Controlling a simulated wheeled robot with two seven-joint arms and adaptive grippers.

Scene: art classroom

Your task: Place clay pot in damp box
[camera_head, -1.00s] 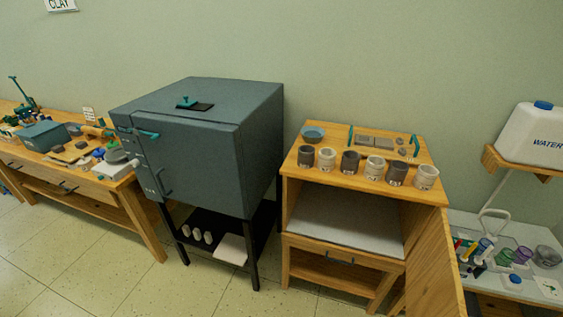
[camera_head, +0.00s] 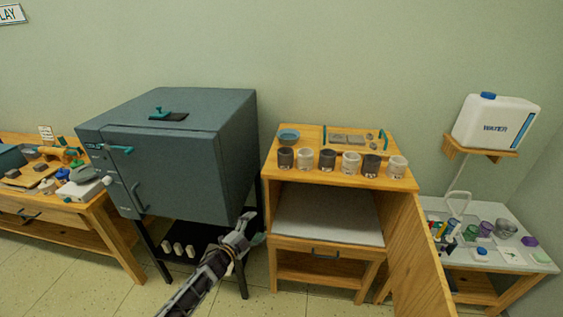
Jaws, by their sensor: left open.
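The open wooden cabinet (camera_head: 272,215) right of centre has a pale slab (camera_head: 325,215) as its inner floor and looks like the damp box. Its compartment looks empty, and its door (camera_head: 420,255) is swung open to the right. Several small grey and white pots (camera_head: 327,160) stand in a row along its top; I cannot tell whether one is the task's clay pot. My left gripper (camera_head: 252,230) is open, in front of the kiln's lower right, left of the cabinet. A tan patch shows at its base. My right gripper is out of view.
The large grey kiln (camera_head: 170,165) stands left of the cabinet on a dark stand. A cluttered wooden table (camera_head: 60,215) is at far left. At right are a water jug (camera_head: 495,122) on a shelf and a white-topped table (camera_head: 480,250). The open door blocks the cabinet's right side.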

